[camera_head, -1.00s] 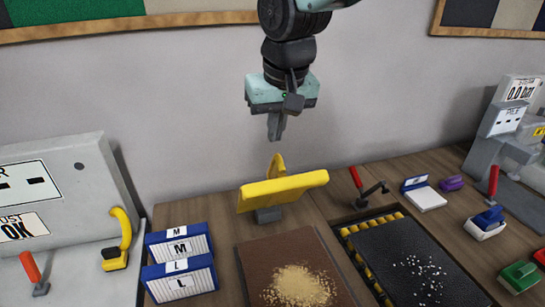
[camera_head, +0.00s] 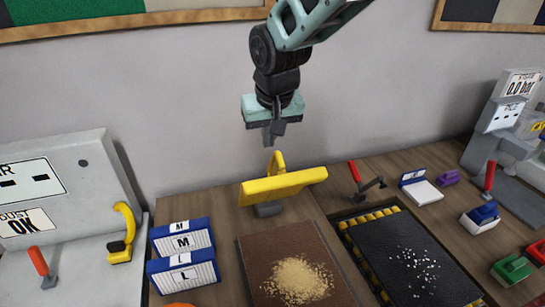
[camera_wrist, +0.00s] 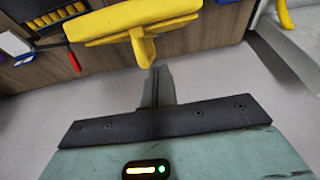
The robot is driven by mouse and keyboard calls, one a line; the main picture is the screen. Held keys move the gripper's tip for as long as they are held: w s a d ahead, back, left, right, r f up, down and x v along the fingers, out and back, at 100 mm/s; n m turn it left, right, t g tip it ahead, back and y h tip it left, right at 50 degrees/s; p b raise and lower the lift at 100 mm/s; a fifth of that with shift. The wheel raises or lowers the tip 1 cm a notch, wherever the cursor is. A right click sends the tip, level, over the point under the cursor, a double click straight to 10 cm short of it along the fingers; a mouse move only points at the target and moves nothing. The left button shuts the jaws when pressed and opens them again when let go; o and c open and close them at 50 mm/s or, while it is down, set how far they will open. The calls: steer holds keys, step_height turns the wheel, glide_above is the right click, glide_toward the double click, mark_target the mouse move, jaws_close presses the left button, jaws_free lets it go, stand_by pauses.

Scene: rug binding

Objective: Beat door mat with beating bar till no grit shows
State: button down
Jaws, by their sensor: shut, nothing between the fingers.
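The yellow beating bar (camera_head: 284,187) rests on a small grey stand, its loop handle (camera_head: 277,162) pointing up. My gripper (camera_head: 268,142) is shut and empty just above the handle, apart from it in this view. In the wrist view my shut fingers (camera_wrist: 158,85) point at the yellow bar (camera_wrist: 130,18). A brown mat (camera_head: 255,250) lies flat in front of the bar with a tan heap of grit on it. A black mat (camera_head: 385,240) with white specks lies to its right. I cannot tell which of the two is the door mat.
Blue-and-white boxes marked M and L (camera_head: 183,238) stand left of the brown mat. A grey machine (camera_head: 60,180) with a yellow handle (camera_head: 124,235) is further left. A red lever (camera_head: 355,172), brushes and another machine (camera_head: 497,130) stand right. The wall is close behind.

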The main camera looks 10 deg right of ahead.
mark_target(272, 177)
steer(key=f+p, duration=0.1)
steer(key=f, duration=0.1)
steer(key=s+f+p, duration=0.1)
steer(key=f, duration=0.1)
steer(key=shift+s+d+f, duration=0.1)
steer(key=shift+d+f, duration=0.05)
steer(key=shift+s+d+f+p, duration=0.1)
steer(key=shift+s+f+p, duration=0.25)
steer(key=shift+s+f, duration=0.2)
steer(key=shift+f, duration=0.15)
